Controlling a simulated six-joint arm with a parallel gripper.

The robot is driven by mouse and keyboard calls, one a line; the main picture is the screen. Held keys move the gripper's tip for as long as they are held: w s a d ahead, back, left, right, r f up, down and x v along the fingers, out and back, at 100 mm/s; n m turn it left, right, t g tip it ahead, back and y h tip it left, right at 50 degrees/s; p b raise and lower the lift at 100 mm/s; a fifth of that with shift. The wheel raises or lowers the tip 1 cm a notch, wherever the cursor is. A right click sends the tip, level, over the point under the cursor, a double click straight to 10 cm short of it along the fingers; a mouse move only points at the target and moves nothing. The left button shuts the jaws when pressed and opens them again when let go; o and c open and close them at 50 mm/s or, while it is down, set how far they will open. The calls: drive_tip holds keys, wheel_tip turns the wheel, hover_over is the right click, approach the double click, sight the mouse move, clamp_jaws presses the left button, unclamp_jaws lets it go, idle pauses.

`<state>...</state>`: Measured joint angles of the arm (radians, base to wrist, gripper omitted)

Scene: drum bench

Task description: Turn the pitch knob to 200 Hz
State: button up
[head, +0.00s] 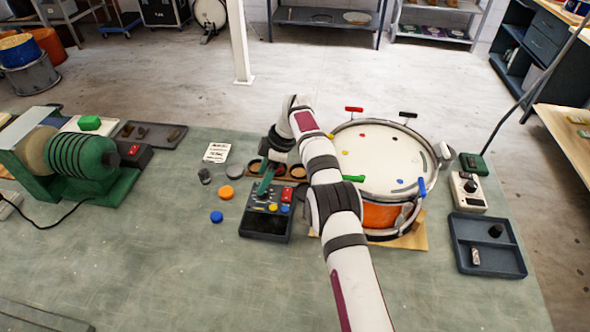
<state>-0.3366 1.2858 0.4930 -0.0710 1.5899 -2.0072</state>
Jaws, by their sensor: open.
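A small white box (466,205) stands right of the drum, with a black knob (470,186) on its upper face. It looks like the pitch knob, but no label or Hz reading is legible and its pointer is too small to read. My gripper (264,188) is open, left of the drum, at the back edge of a dark control box (264,226) with coloured buttons. It is far from the black knob. I cannot tell whether its fingertips touch the dark box.
The drum (372,155) with coloured clamps stands between my gripper and the white box; my arm crosses its left side. A dark tray (489,262) holds small parts. Blue (217,217) and orange (227,192) discs lie left. A green-drummed machine (85,155) stands far left.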

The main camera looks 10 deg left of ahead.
drive_tip(key=d+r, duration=0.6)
drive_tip(key=d, duration=0.5)
drive_tip(key=shift+s+d+r, duration=0.3)
drive_tip(key=shift+s+r, duration=0.05)
drive_tip(key=shift+r, duration=0.05)
drive_tip(key=s+a+r+m+t+h, duration=0.35)
drive_tip(key=s+a+m+t, duration=0.2)
drive_tip(key=a+m, duration=0.8)
drive_tip(key=w+f, duration=0.1)
drive_tip(key=f, duration=0.3)
drive_tip(key=w+d+f+m, duration=0.1)
drive_tip(key=w+f, duration=0.1)
drive_tip(key=f, duration=0.3)
drive_tip(key=w+f+m, duration=0.1)
drive_tip(key=w+f, duration=0.1)
drive_tip(key=f, duration=0.3)
drive_tip(key=shift+w+d+f, duration=0.15)
drive_tip(key=shift+w+f, duration=0.05)
clamp_jaws()
